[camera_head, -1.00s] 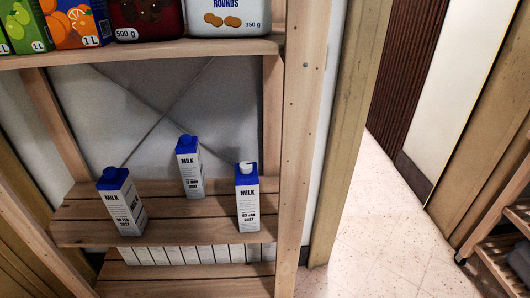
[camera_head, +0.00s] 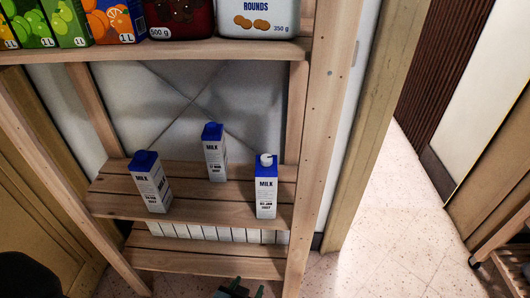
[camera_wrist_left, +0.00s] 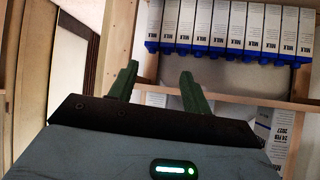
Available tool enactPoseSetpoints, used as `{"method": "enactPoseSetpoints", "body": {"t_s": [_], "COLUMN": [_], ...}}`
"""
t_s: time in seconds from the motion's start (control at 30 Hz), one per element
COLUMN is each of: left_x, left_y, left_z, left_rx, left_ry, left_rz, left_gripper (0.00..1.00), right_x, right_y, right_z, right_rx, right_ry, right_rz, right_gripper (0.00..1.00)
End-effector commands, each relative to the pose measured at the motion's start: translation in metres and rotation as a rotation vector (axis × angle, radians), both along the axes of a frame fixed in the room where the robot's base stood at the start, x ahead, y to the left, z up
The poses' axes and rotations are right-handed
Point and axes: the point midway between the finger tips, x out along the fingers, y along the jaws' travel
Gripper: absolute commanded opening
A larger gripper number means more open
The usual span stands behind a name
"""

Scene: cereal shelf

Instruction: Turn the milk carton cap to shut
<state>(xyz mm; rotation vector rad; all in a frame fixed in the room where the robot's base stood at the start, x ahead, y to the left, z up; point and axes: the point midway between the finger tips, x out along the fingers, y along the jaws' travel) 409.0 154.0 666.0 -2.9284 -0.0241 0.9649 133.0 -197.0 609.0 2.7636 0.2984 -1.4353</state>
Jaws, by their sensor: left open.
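Three milk cartons with blue tops stand upright on the middle shelf (camera_head: 190,203). The right carton (camera_head: 266,195) has a white cap (camera_head: 266,160) on its top; I cannot tell how far the cap is turned. The left carton (camera_head: 151,186) and the back carton (camera_head: 215,157) have blue caps. My left gripper (camera_head: 247,289) is at the bottom edge of the head view, below and in front of the shelf, apart from the cartons. In the left wrist view its two green fingers (camera_wrist_left: 160,76) are spread with nothing between them. My right gripper is not in view.
A row of milk cartons (camera_head: 210,233) stands under the middle shelf; the row (camera_wrist_left: 232,30) shows upside down in the wrist view. The upper shelf (camera_head: 180,52) holds juice boxes and packs. A wooden post (camera_head: 318,140) rises right of the cartons. Open floor (camera_head: 390,240) lies to the right.

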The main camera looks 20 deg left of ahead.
Motion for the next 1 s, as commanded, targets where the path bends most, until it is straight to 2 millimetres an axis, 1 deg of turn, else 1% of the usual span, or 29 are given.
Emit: {"method": "enactPoseSetpoints", "body": {"t_s": [0.03, 0.07, 0.1, 0.17, 0.2, 0.3, 0.4, 0.5, 0.57, 0.77, 0.87, 1.0], "left_x": [0.035, 0.051, 0.071, 0.097, 0.111, 0.138, 0.154, 0.161, 0.163, 0.165, 0.172, 0.191], "left_y": [0.001, 0.002, 0.003, 0.005, 0.006, 0.008, 0.01, 0.011, 0.011, 0.012, 0.014, 0.02], "left_z": [0.036, 0.053, 0.075, 0.109, 0.131, 0.18, 0.214, 0.232, 0.236, 0.237, 0.238, 0.239], "left_rx": [0.02, 0.027, 0.034, 0.042, 0.044, 0.043, 0.036, 0.031, 0.028, 0.027, 0.028, 0.029], "left_ry": [-0.088, -0.133, -0.193, -0.286, -0.344, -0.477, -0.573, -0.626, -0.639, -0.643, -0.645, -0.646], "left_rz": [0.029, 0.049, 0.076, 0.117, 0.14, 0.187, 0.219, 0.236, 0.24, 0.242, 0.241, 0.243], "left_gripper": [0.49, 0.49, 0.49, 0.49, 0.49, 0.49, 0.49, 0.49, 0.49, 0.49, 0.49, 0.49], "right_x": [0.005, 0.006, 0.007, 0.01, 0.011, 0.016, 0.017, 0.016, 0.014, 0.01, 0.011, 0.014], "right_y": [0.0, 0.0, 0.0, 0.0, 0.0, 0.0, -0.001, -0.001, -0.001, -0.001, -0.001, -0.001], "right_z": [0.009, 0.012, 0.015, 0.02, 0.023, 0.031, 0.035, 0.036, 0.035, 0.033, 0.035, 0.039], "right_rx": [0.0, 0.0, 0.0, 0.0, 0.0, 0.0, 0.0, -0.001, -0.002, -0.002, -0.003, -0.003], "right_ry": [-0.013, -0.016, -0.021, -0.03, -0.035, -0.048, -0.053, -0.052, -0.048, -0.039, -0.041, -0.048], "right_rz": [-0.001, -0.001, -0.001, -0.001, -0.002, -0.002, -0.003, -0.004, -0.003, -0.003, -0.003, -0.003], "right_gripper": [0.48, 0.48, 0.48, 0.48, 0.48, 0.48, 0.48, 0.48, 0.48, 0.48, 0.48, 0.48]}}
